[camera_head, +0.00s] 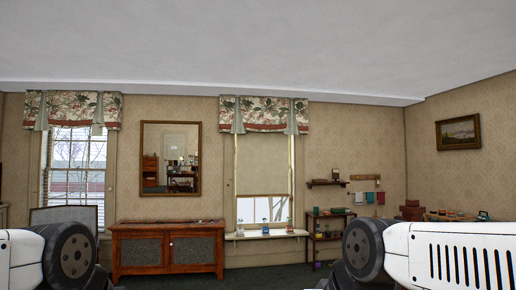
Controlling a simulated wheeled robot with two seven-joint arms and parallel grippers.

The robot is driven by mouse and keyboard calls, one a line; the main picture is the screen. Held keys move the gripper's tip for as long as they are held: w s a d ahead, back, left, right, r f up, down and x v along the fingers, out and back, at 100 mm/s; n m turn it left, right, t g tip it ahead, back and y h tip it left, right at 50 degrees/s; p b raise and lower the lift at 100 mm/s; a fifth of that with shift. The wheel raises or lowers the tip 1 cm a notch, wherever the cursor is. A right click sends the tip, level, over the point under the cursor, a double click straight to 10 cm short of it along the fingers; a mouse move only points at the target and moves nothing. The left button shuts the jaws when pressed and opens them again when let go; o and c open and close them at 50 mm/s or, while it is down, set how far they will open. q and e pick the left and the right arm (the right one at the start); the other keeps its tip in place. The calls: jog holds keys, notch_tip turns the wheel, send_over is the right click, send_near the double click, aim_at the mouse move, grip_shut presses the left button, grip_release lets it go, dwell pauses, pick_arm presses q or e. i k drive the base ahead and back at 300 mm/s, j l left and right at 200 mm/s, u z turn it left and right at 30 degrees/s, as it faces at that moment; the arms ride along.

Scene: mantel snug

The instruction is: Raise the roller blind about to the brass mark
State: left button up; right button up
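The roller blind (262,165) is a plain beige sheet in the right-hand window, below a floral valance (264,114). It hangs flat and covers the upper part of the window. Its lower edge is well above the sill, with bright glass showing below it. I cannot make out the brass mark or a pull cord at this size. White and dark links of my two arms show at the bottom left and bottom right. Neither gripper is in view.
A white sill (290,233) under the blind holds several small items. A wooden cabinet (192,226) stands left of it, below a framed mirror (171,143). A shelf rack (329,239) stands to the right. Another window (75,165) is at the left. Dark carpet shows between.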

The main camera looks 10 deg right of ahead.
aim_at(262, 157)
jog(key=z, duration=0.15)
jog(key=i, duration=7.3)
jog(key=i+l+z, duration=0.1)
jog(key=i+z, duration=0.25)
jog(key=i, duration=1.4)
